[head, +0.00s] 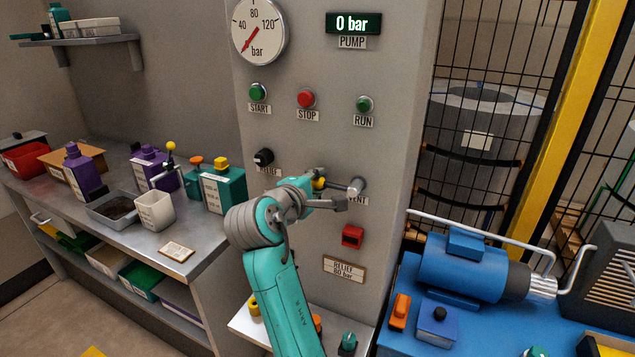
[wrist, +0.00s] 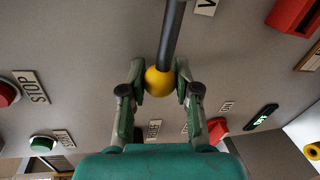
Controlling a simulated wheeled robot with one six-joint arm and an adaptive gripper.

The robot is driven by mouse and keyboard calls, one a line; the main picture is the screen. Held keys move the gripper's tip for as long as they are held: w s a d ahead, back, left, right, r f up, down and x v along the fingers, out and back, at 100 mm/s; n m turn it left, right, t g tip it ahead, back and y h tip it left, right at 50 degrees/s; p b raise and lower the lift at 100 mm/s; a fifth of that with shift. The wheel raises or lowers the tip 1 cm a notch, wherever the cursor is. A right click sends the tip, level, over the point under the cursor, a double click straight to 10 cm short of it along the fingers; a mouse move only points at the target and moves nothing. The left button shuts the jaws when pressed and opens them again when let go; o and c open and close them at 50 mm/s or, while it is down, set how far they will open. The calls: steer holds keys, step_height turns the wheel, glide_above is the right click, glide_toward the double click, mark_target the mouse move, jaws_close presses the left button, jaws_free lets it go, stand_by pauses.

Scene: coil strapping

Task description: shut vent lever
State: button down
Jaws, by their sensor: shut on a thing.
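The vent lever is a dark rod (wrist: 172,36) with a yellow ball (wrist: 158,83) at its end. In the head view its grey pivot (head: 357,186) sits on the grey column above the partly hidden VENT label, and the yellow ball (head: 319,183) shows to the pivot's left. The lever lies roughly level, pointing left. My gripper (wrist: 161,76) has one finger on each side of the ball and is shut on it. In the head view my gripper (head: 326,194) hides part of the rod.
The pump display (head: 353,23) reads 0 bar, and the gauge (head: 258,30) needle points low left. A black relief knob (head: 263,157) is left of my arm. A red box-shaped fitting (head: 352,236) is below the lever. A blue pump (head: 462,266) stands at right, a crowded bench (head: 205,245) at left.

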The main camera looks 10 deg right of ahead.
steer(key=shift+f, duration=0.15)
steer(key=c, duration=0.8)
jaws_free()
steer(key=v, duration=1.2)
steer(key=shift+w, duration=0.1)
